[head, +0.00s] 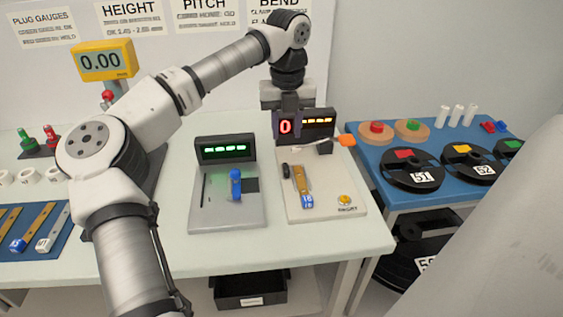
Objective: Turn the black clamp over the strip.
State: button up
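A brass strip (301,181) with a blue numbered end (307,201) lies on the pale bend station plate (337,198). A small black piece (286,171), which looks like the clamp, stands at the strip's left side near its far end. It appears beside the strip, not across it; its exact shape is too small to tell. My gripper (287,132) points down above the back of the station, in front of its display. Its two dark fingers look apart, with a red 0 showing between them. It holds nothing visible and is apart from the black piece.
A lever with an orange tip (347,141) and a black block (325,147) stand at the plate's back right. A grey station (228,206) with a blue-topped peg is on the left. A blue table (398,192) with reels stands right.

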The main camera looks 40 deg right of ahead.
aim_at(286, 166)
notch_tip(286, 166, down, 11)
jog(key=shift+r+p, duration=0.15)
jog(key=shift+p, duration=0.45)
grip_shut()
